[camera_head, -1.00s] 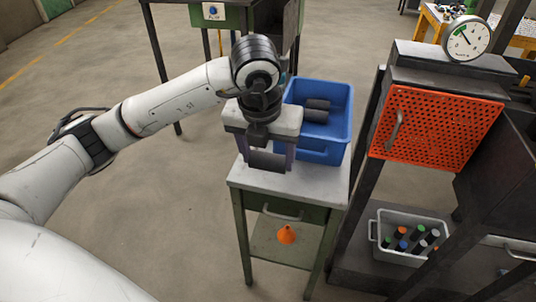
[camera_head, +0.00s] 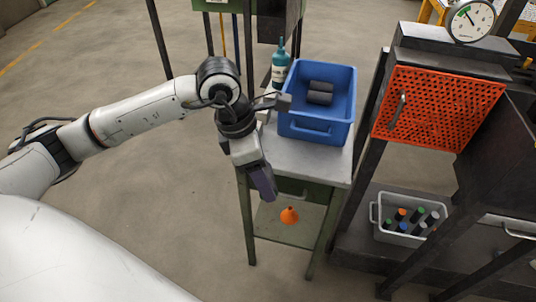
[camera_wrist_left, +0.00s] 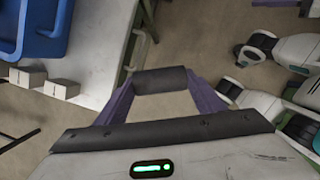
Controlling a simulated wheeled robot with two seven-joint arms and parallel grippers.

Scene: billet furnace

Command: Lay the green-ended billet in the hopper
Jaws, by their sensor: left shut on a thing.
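My left gripper (camera_head: 264,188) is turned sideways in the head view, at the left front corner of the small bench. In the left wrist view its purple fingers are shut on a dark cylindrical billet (camera_wrist_left: 160,80), which lies across between the two fingertips (camera_wrist_left: 160,86). The fingers cover the billet's ends, so I cannot tell their colour. In the head view the gripper hides the billet. I cannot make out for certain which thing is the hopper. My right gripper is not in view.
A blue crate (camera_head: 316,132) with dark cylinders (camera_head: 320,92) stands on the bench (camera_head: 300,160), beside a teal bottle (camera_head: 280,66). An orange funnel (camera_head: 289,215) is underneath. A grey bin (camera_head: 400,238) of colour-ended billets sits below the orange perforated door (camera_head: 435,108). Floor at left is clear.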

